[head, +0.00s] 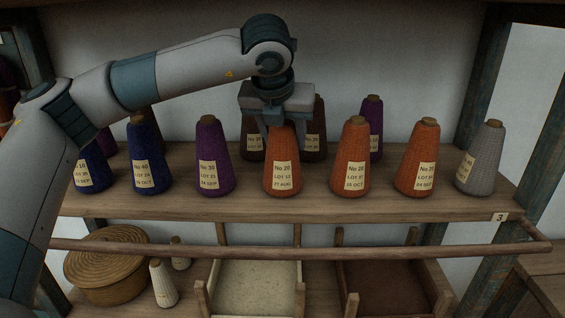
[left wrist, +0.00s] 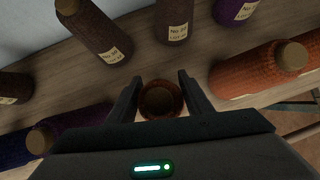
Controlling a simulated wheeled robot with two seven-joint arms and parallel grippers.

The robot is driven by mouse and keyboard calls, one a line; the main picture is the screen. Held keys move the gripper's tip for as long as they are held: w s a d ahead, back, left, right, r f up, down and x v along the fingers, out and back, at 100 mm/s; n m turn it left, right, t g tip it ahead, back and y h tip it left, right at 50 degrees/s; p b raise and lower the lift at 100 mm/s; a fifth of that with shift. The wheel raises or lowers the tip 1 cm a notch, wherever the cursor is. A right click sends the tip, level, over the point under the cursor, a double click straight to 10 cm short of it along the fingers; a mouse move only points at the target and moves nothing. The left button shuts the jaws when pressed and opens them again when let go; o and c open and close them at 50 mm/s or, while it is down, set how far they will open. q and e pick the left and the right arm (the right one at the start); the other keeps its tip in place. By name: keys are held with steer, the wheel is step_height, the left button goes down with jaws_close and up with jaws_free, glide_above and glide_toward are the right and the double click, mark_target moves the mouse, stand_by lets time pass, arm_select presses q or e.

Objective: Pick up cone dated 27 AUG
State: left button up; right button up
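The orange cone labelled No 20, LOT 12, 27 AUG (head: 282,172) stands upright on the shelf, near the middle of the front row. My left gripper (head: 281,124) points down over its top and hides the tip in the head view. In the left wrist view the same cone (left wrist: 160,100) is seen from above, its round top between the two fingers of the left gripper (left wrist: 158,80). The fingers are apart, with a narrow gap showing on each side of the cone. My right gripper is in neither view.
A purple cone (head: 214,160) stands to the left and another orange cone (head: 351,160) to the right. Dark brown cones (head: 314,140) stand behind. A wooden rail (head: 300,249) runs below the shelf's front edge, above a lidded basket (head: 107,268) and trays.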

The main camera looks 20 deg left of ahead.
arm_select(q)
steer(key=c, duration=0.7)
steer(key=shift+r, duration=0.1)
steer(key=shift+c, duration=0.2)
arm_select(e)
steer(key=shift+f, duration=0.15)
